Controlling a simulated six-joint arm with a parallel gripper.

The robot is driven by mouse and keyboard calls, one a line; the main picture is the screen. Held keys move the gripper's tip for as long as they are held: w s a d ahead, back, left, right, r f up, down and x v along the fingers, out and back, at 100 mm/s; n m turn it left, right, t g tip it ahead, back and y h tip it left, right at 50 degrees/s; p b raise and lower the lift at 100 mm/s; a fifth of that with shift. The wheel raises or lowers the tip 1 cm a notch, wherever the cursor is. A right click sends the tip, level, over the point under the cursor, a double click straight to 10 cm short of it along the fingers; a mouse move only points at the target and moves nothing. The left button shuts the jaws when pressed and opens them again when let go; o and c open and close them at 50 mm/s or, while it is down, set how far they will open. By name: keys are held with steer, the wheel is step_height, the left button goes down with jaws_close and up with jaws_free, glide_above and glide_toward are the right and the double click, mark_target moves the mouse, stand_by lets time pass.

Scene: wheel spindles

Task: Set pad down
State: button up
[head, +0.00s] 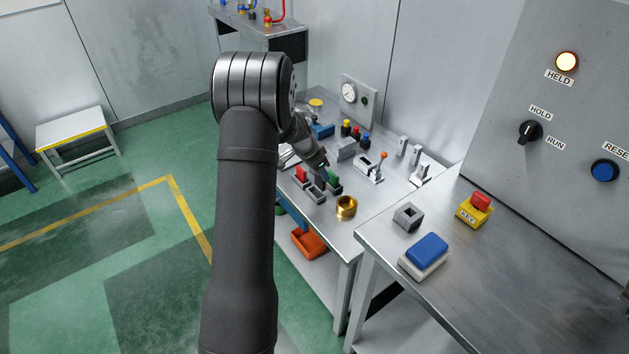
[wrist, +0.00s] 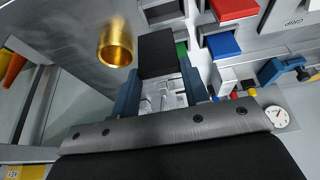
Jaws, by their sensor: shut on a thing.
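My gripper (wrist: 160,88) is shut on a dark block-shaped pad (wrist: 160,54), held between its two blue fingers in the wrist view. The pad is over the metal bench (head: 381,209), close to a row of small grey holders (head: 316,193). A green piece (wrist: 182,49) shows just beside the pad, partly hidden by it. I cannot tell whether the pad touches a holder. In the head view my arm hides part of the row, and my gripper (head: 324,176) shows small beside the green piece (head: 333,178).
A brass cup (head: 346,207) stands near the bench's front edge, close to the pad. A red block (head: 302,175) and a blue block (wrist: 223,45) sit nearby. A lever fixture (head: 371,167) and a gauge panel (head: 359,102) stand farther back. An orange bin (head: 309,243) is below.

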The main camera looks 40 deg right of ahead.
steer(key=shift+w+a+f, duration=0.1)
steer(key=shift+w+f, duration=0.2)
steer(key=shift+f, duration=0.55)
steer(key=shift+w+a+f, duration=0.1)
steer(key=shift+w+f, duration=0.2)
steer(key=shift+f, duration=0.5)
steer(key=shift+w+f, duration=0.3)
steer(key=shift+f, duration=0.55)
steer(key=shift+f, duration=0.1)
steer(key=shift+f, duration=0.1)
steer(key=o, duration=1)
steer(key=v, duration=1.2)
